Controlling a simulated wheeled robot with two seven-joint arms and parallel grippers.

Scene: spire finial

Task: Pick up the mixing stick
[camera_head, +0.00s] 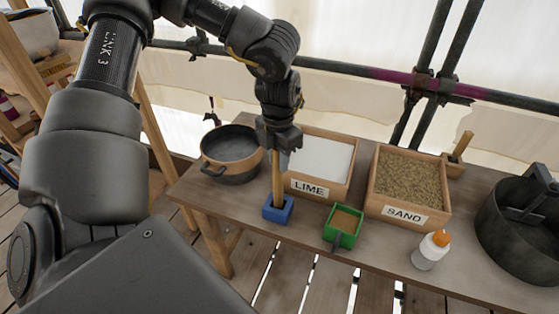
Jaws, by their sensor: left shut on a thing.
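The mixing stick (277,181) is a light wooden rod standing about upright, with its lower end at a small blue block-like holder (278,210) on the table. My left gripper (278,148) comes down from above and is shut on the upper part of the stick. The top of the stick is hidden by the gripper. I cannot tell whether the stick's lower end is inside the blue holder or just in front of it. My right gripper is not in view.
On the wooden table (385,262) stand a dark pot (231,151), a LIME box (321,158), a SAND box (408,181), a green scoop-like container (342,226), a white bottle with orange cap (431,249) and a large dark bucket (515,225). Scaffold poles run behind.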

